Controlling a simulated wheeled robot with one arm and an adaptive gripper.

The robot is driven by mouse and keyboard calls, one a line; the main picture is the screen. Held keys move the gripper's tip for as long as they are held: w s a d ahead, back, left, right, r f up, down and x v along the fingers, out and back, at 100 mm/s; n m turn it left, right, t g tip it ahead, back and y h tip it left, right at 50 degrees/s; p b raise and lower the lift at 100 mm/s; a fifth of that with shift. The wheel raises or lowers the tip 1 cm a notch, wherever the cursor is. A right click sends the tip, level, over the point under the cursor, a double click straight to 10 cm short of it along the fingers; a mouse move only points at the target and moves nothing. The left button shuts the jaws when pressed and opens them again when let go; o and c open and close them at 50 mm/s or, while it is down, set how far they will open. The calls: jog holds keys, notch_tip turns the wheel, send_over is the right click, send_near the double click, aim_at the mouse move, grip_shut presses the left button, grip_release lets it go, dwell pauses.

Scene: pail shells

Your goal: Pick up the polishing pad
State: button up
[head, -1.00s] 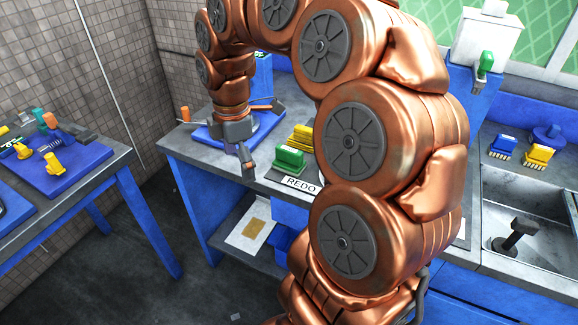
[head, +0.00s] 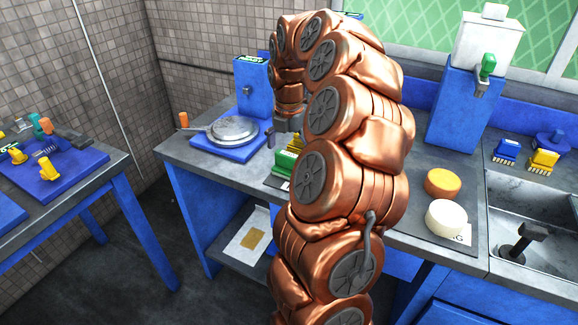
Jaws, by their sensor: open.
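Two thick round pads stand on a dark mat (head: 412,222) on the counter, right of my arm: an orange one (head: 443,182) and a cream-white one (head: 446,217) nearer the front edge. I cannot tell which of them is the polishing pad; the mat's label is mostly covered. My gripper (head: 281,137) points down over the counter, left of both pads and well apart from them. It is open, one dark finger shows, and the rest is hidden behind my arm. A green block (head: 286,161) lies just below it.
A round metal plate (head: 234,128) on a blue base (head: 222,147) stands left of my gripper. A white container (head: 488,40) with a green tap tops a blue stand (head: 462,112) behind the pads. Yellow and blue brushes and a sink (head: 530,205) are at right.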

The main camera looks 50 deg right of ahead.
aim_at(288, 155)
jog(key=shift+f+p, duration=0.45)
jog(key=shift+f, duration=2.1)
jog(key=c, duration=1)
jog(key=shift+w+r, duration=0.1)
jog(key=shift+r, duration=0.25)
notch_tip(288, 155, up, 9)
jog(key=shift+r+b, duration=0.2)
jog(key=shift+b, duration=0.35)
